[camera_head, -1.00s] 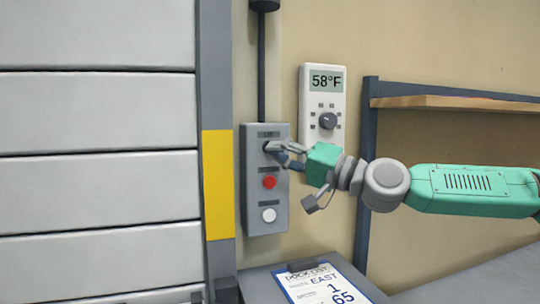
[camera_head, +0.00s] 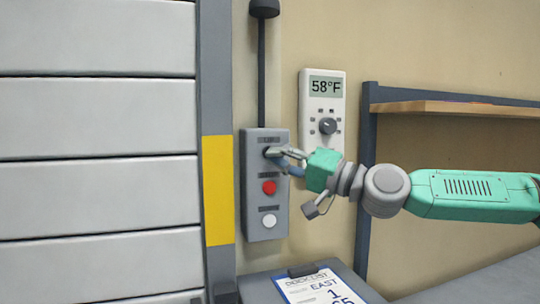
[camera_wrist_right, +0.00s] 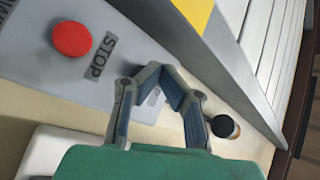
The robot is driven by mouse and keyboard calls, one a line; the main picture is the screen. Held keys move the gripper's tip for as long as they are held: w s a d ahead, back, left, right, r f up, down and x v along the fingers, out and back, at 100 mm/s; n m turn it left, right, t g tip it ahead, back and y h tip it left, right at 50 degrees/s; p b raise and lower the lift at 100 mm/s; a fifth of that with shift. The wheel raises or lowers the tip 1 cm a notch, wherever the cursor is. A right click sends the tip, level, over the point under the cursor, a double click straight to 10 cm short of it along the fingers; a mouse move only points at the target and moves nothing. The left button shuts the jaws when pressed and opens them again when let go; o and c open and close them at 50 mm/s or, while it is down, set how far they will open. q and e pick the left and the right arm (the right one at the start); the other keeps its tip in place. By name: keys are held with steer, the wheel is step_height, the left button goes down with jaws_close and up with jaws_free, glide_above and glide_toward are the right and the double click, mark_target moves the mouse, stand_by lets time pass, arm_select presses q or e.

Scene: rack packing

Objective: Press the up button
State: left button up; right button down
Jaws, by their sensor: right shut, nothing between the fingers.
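The grey control box (camera_head: 252,207) on the wall has a dark top button, a red button (camera_head: 269,187) in the middle and a white button (camera_head: 269,221) at the bottom. The top button is mostly hidden behind the fingertips of my right gripper (camera_head: 272,152), which is shut and empty at its spot. In the right wrist view the closed fingertips (camera_wrist_right: 167,76) lie over the box face; I cannot tell whether they touch it. The red button (camera_wrist_right: 72,38) shows beside the label STOP there. My left gripper is not in view.
A slatted door (camera_head: 100,190) stands at left beside a grey post with a yellow band (camera_head: 218,190). A thermostat (camera_head: 327,97) hangs right of the box. A clipboard (camera_head: 315,286) lies below. A wooden shelf (camera_head: 450,108) is at right.

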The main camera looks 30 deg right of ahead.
steer(key=shift+w+r+b, duration=0.1)
steer(key=shift+w+b, duration=0.3)
steer(key=shift+b, duration=0.05)
